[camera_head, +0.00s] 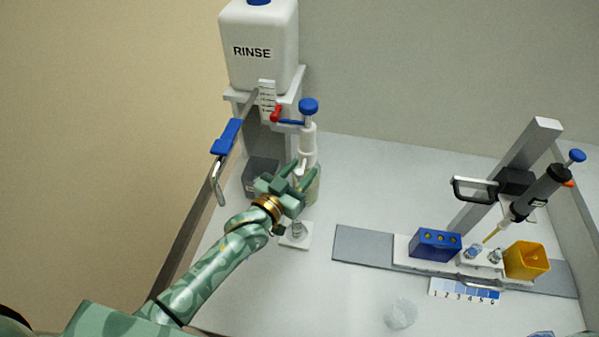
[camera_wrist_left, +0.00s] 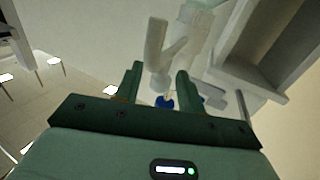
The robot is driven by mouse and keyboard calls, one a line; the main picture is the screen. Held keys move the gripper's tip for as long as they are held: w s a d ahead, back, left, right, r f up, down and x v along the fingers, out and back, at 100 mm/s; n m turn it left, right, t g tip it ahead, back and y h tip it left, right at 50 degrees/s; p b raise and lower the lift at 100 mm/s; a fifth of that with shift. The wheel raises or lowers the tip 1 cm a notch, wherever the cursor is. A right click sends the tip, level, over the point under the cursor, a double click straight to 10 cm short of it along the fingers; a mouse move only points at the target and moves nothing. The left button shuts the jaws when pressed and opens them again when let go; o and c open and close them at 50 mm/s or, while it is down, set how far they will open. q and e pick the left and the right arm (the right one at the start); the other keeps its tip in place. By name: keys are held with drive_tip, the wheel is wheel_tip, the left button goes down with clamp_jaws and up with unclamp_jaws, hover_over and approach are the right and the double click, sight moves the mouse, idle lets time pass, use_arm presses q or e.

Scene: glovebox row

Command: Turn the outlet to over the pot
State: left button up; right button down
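The white dispenser (camera_head: 308,140) has a blue knob on top and a red-tipped lever. Its white outlet spout (camera_head: 300,168) points down beside my left gripper (camera_head: 304,178). In the left wrist view the fingers of my left gripper (camera_wrist_left: 158,82) are apart, and the white outlet (camera_wrist_left: 158,48) shows just beyond and between them. I cannot tell whether they touch it. A clear jar (camera_head: 314,188) stands behind the gripper, partly hidden. A small glass pot (camera_head: 298,230) stands on a white square base (camera_head: 296,242) below the gripper. My right gripper is not in view.
A white RINSE tank (camera_head: 258,50) sits on a stand above a dark grey box (camera_head: 262,172). A blue block (camera_head: 436,244), yellow cup (camera_head: 526,260) and pipette stand (camera_head: 505,180) are at right.

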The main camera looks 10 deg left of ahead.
use_arm(q)
clamp_jaws()
drive_tip(key=shift+w+a+r+m+h, duration=0.15)
drive_tip(key=shift+a+m+h, duration=0.1)
drive_tip(key=shift+m+h, duration=0.25)
drive_tip(key=shift+a+m+g+h, duration=0.3)
drive_tip(key=shift+a+g+h, duration=0.1)
drive_tip(key=shift+g+h, duration=0.15)
unclamp_jaws()
